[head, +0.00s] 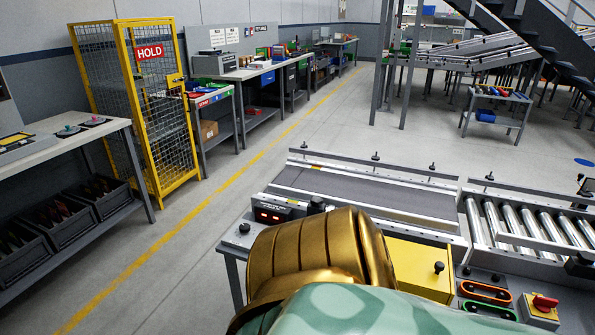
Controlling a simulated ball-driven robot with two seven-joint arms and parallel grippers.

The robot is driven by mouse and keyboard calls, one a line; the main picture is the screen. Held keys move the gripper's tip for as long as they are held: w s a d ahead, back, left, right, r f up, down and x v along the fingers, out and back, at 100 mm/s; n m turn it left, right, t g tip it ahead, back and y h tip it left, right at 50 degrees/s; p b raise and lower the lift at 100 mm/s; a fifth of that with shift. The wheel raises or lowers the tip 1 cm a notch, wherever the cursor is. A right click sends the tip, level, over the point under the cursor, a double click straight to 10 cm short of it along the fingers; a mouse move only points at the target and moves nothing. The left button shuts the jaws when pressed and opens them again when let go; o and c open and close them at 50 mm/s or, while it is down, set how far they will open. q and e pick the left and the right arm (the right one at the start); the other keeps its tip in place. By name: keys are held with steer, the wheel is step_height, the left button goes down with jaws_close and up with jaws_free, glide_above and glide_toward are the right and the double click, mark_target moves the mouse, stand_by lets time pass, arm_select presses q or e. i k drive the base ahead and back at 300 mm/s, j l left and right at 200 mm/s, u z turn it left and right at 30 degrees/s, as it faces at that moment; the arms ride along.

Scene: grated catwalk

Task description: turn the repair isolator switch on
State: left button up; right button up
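A rotary switch with a red handle (543,302) on a yellow plate sits on a grey box at the lower right, on the front part of the conveyor bench. It looks like an isolator switch; no label on it is readable and I cannot tell its on or off position. My own gold and pale green arm parts fill the lower middle of the view, left of the switch and apart from it. Neither of my grippers shows.
A yellow box (420,268) with a black knob, a green-and-orange handled pair (487,292) and a red-lit display (270,215) are on the bench. Behind are a belt (365,193) and rollers (530,226). A yellow HOLD cage (150,120) stands left; the aisle floor is open.

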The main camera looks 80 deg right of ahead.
mark_target(544, 304)
steer(key=j+z, duration=0.1)
steer(key=z, duration=0.8)
steer(key=j+z, duration=0.15)
steer(key=z, duration=0.8)
steer(key=k+j+z, duration=0.1)
steer(key=z, duration=0.8)
